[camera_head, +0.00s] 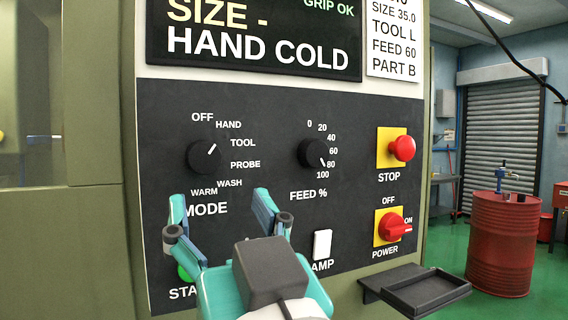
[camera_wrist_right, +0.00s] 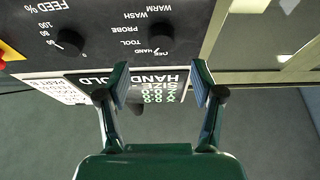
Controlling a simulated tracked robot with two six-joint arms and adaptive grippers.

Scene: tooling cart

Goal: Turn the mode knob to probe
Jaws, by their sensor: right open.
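The mode knob (camera_head: 204,157) is a round black dial on the dark control panel (camera_head: 285,215). Its white pointer line slants up and to the right, toward the HAND label. The PROBE label (camera_head: 245,165) is right of the knob and slightly lower. The knob also shows upside down at the top of the right wrist view (camera_wrist_right: 160,32). My right gripper (camera_head: 220,203) is open and empty, its fingers spread below the knob in the head view, over the MODE label. It appears apart from the knob. My left gripper is not in view.
The feed knob (camera_head: 313,153) is right of the mode knob. A red stop button (camera_head: 402,148), a red power switch (camera_head: 391,227) and a white clamp switch (camera_head: 322,244) are further right. A green start button (camera_head: 184,273) is partly hidden by my gripper. The display (camera_head: 260,45) reads HAND COLD.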

